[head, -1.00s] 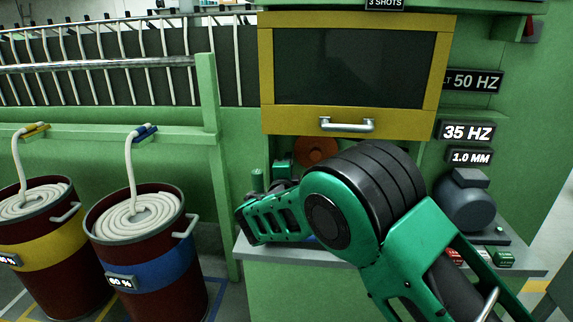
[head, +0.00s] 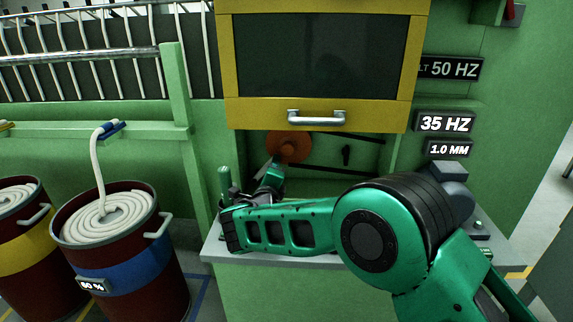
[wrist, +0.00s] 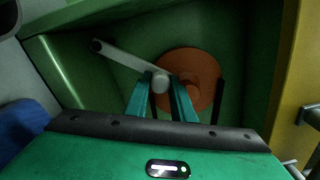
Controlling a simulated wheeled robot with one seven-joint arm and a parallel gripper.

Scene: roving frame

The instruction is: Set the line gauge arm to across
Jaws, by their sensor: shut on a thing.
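The line gauge arm (wrist: 125,59) is a pale lever in the wrist view. It slants from a dark pivot at upper left down to a pale round knob (wrist: 160,81). My gripper (wrist: 160,98) is shut on the knob, with one green finger on each side. An orange-brown disc (wrist: 201,78) lies behind the fingers, to the right. In the head view the disc (head: 289,147) shows in the recess under the yellow-framed window. My gripper (head: 268,182) reaches into the recess's left part there, and the lever is too small and covered to read clearly.
The yellow-framed window (head: 320,55) with a metal handle (head: 317,117) hangs over the recess. A grey ledge (head: 300,262) runs below. A grey motor (head: 455,190) stands at right. Bins of coiled white rope (head: 115,240) stand on the floor at left.

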